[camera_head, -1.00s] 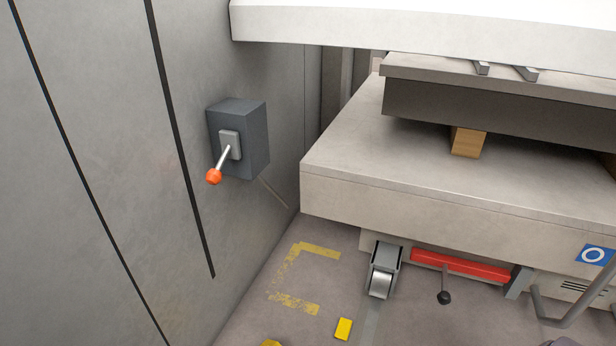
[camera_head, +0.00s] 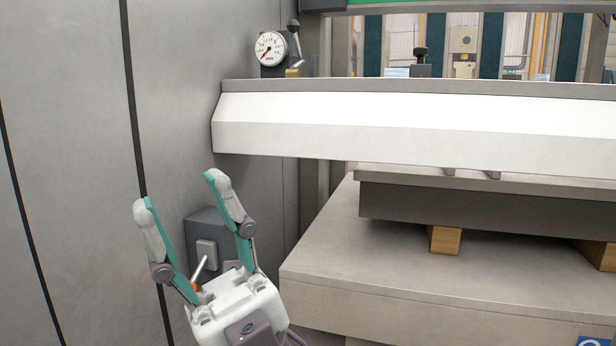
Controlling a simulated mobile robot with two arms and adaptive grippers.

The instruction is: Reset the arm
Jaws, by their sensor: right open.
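My right gripper (camera_head: 178,192) is in the lower left of the head view. It points up with its two teal-and-white fingers spread, and nothing is between them. Behind it, a dark grey lever box (camera_head: 205,222) is fixed to the grey wall. Its lever (camera_head: 199,267) slants down to the left, and its orange knob (camera_head: 194,287) is mostly hidden by the gripper. I cannot tell whether the gripper touches the lever. My left gripper is not in view.
A thick white beam (camera_head: 420,125) crosses above a grey machine bed (camera_head: 350,250). A dark-sided plate (camera_head: 480,215) rests over wooden blocks (camera_head: 444,239) on the bed. A pressure gauge (camera_head: 270,49) is on the wall at the top. Grey wall (camera_head: 70,150) fills the left.

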